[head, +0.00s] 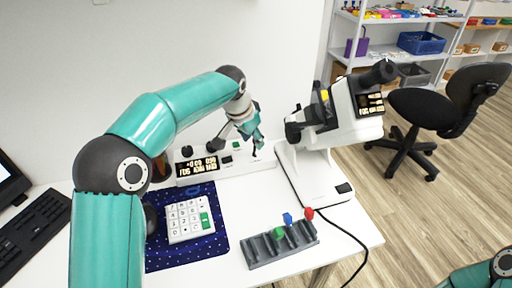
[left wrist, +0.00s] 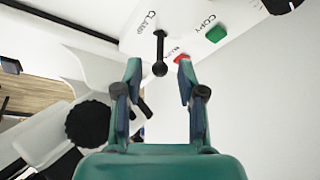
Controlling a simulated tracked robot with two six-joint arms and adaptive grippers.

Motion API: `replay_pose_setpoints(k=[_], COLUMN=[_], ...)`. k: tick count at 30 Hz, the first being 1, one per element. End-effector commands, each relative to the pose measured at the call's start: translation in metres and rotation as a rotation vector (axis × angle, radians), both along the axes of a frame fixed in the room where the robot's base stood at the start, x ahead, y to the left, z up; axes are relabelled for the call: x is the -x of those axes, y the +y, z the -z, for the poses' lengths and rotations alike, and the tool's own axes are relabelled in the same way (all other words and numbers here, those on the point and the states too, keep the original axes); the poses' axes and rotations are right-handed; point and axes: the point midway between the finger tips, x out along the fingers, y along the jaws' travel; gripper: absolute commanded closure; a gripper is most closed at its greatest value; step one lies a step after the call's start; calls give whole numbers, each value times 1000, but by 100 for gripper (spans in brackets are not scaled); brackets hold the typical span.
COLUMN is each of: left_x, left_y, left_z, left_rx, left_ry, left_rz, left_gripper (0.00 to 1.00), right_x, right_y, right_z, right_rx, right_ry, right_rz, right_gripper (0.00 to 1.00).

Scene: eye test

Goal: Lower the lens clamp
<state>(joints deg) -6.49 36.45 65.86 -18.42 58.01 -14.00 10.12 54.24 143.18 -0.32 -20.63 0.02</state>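A black lever with a ball end (left wrist: 160,68) stands out from a white panel (left wrist: 185,25) beside the printed word CLAMP in the left wrist view. My left gripper (left wrist: 160,80) is open, with one finger on each side of the ball end. I cannot tell whether either finger touches it. In the head view my left gripper (head: 256,139) is over the right part of a long white console (head: 265,161) with lit digits. My right gripper is out of the picture; only part of my right arm shows at the lower right.
A red button (left wrist: 181,58) is close to the right fingertip, and a green button (left wrist: 216,33) marked COPY is beyond it. A white instrument (head: 322,180) with an eyepiece stands right of the console. A keypad (head: 188,220) and a grey rack (head: 280,246) are in front.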

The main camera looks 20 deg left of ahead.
Motion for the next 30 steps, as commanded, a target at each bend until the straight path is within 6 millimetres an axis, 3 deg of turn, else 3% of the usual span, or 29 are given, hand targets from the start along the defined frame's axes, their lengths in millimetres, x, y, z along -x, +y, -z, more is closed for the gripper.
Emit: replay_pose_setpoints(k=[3, 7, 19, 20, 27, 30], left_x=[-7, -13, -16, -16, -16, -16], left_y=[-2, -3, -3, -3, -2, -2], left_z=[20, 32, 39, 39, 39, 39], left_rx=[0, 0, 0, 0, -1, -1], left_ry=[2, 0, -2, -2, -1, -1], left_rz=[0, -1, -2, -2, -3, -3], left_gripper=[60, 60, 60, 62, 100, 100], right_x=[0, 0, 0, 0, 0, 0], right_y=[0, 0, 0, 0, 0, 0], right_z=[3, 3, 4, 4, 4, 4], right_rx=[0, 0, 0, 0, 0, 0], right_ry=[0, 0, 0, 0, 0, 0], right_rz=[0, 0, 0, 0, 0, 0], right_gripper=[41, 41, 41, 41, 41, 41])
